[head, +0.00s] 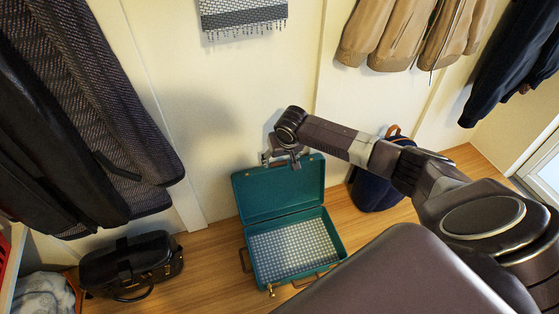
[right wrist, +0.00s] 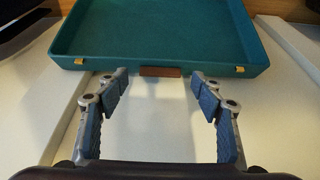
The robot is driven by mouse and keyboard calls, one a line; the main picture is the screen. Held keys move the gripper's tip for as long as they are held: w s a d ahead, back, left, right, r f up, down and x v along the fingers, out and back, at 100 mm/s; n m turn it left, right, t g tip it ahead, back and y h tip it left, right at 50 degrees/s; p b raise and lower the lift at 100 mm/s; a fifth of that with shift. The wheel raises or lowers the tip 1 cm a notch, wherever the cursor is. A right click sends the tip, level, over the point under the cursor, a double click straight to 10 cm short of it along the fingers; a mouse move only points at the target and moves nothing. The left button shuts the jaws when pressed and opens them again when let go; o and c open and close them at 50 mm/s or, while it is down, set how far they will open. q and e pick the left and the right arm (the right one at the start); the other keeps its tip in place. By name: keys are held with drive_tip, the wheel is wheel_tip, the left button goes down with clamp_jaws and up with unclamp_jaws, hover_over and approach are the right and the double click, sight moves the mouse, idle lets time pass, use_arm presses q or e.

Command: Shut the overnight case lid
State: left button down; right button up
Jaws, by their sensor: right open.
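The teal overnight case (head: 335,240) lies open on the wooden floor, with a checked lining in its base. Its lid (head: 280,188) stands up near the pale wall. My right gripper (head: 284,160) is at the lid's top edge, coming in from the right. In the right wrist view the lid (right wrist: 155,32) shows its inside, with two brass latches and a brown tab (right wrist: 162,71) on its edge. The open fingers of my right gripper (right wrist: 157,88) stand either side of the tab's line, with nothing held between them. My left gripper is not in view.
A black bag (head: 132,264) sits on the floor at the left. A dark blue bag (head: 376,188) stands right of the case, partly behind my arm. Dark clothes (head: 85,110) hang at the left and tan jackets (head: 395,35) at the upper right.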

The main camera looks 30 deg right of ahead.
drive_tip(key=shift+x, duration=0.85)
